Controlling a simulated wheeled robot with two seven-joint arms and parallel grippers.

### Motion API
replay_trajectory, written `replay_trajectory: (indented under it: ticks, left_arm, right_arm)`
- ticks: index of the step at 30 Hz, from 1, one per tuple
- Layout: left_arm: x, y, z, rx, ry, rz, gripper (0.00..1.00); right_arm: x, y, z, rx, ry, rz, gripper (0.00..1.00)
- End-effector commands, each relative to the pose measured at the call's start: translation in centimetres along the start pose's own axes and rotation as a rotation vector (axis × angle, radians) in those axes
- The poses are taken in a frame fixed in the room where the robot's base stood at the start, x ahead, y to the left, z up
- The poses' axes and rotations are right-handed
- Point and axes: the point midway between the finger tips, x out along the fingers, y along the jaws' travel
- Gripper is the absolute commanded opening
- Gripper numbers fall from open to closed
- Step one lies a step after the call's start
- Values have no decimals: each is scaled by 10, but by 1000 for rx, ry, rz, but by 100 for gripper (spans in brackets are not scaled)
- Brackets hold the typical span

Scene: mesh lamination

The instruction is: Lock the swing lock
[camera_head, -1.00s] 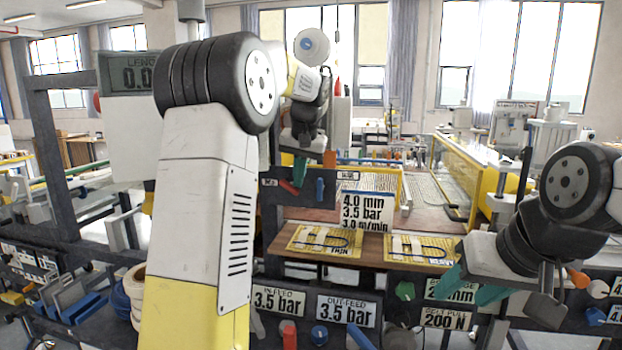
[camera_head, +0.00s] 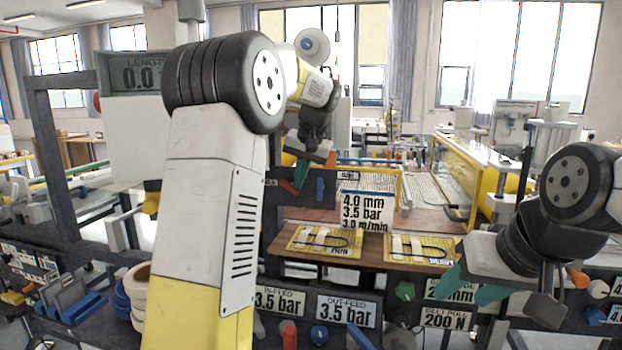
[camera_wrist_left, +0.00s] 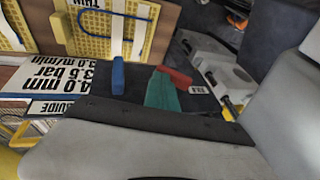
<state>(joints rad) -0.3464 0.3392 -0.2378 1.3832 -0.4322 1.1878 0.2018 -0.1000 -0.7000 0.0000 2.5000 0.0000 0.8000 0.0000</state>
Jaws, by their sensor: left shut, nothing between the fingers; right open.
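A red lever (camera_head: 289,187) and a blue lever (camera_head: 320,188) stand on the dark panel at the middle; neither is legibly marked as the swing lock. They also show in the left wrist view, the red lever (camera_wrist_left: 175,76) lying slanted and the blue lever (camera_wrist_left: 118,76) upright. My left gripper (camera_head: 301,174) is shut and empty, its teal fingertips right beside the red lever. In the left wrist view its teal finger (camera_wrist_left: 162,92) overlaps the red lever; I cannot tell whether they touch. My right gripper (camera_head: 468,287) is open and empty at the right, in front of the lower panel.
Below are setting cards (camera_head: 346,311), a blue knob (camera_head: 319,335) and a green knob (camera_head: 404,290). A dark frame (camera_head: 50,150) stands at the left.

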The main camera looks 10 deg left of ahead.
Motion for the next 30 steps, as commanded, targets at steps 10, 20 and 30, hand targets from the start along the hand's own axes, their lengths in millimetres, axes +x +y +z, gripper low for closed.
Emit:
replay_trajectory:
  ticks: [10,20,30]
  left_arm:
    - [2,4,1,24,4,-68,0]
    - [3,6,2,45,9,-141,0]
    - [5,7,2,48,8,-154,0]
  right_arm:
    - [0,0,0,0,0,0,50]
    - [0,0,0,0,0,0,50]
    - [0,0,0,0,0,0,50]
